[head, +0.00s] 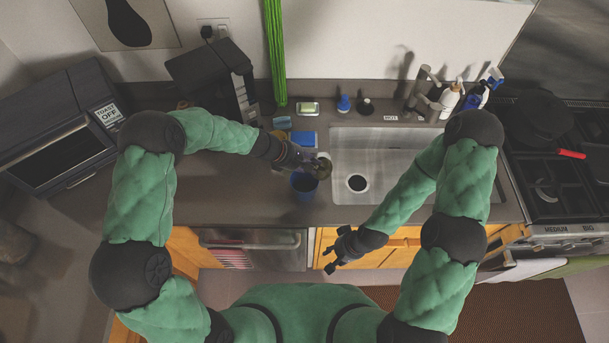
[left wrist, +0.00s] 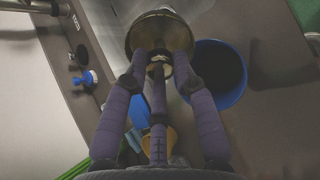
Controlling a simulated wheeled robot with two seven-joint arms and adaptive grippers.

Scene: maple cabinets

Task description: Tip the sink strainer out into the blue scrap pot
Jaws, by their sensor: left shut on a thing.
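My left gripper (head: 316,165) is shut on the sink strainer (head: 324,168), a small metal bowl, and holds it at the sink's left edge. In the left wrist view, the brass-toned strainer (left wrist: 150,22) is at the tips of my gripper's fingers (left wrist: 160,62). The blue scrap pot (head: 303,189) stands on the counter just in front of that gripper. In the left wrist view, the pot (left wrist: 232,98) is right of the strainer, its dark inside showing. Whether the strainer holds scraps is unclear. My right gripper (head: 334,252) is open and empty, low before the cabinets.
The steel sink (head: 390,190) with its dark drain lies right of the pot. The faucet (head: 420,92) is at the back. Counter left of the pot is clear.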

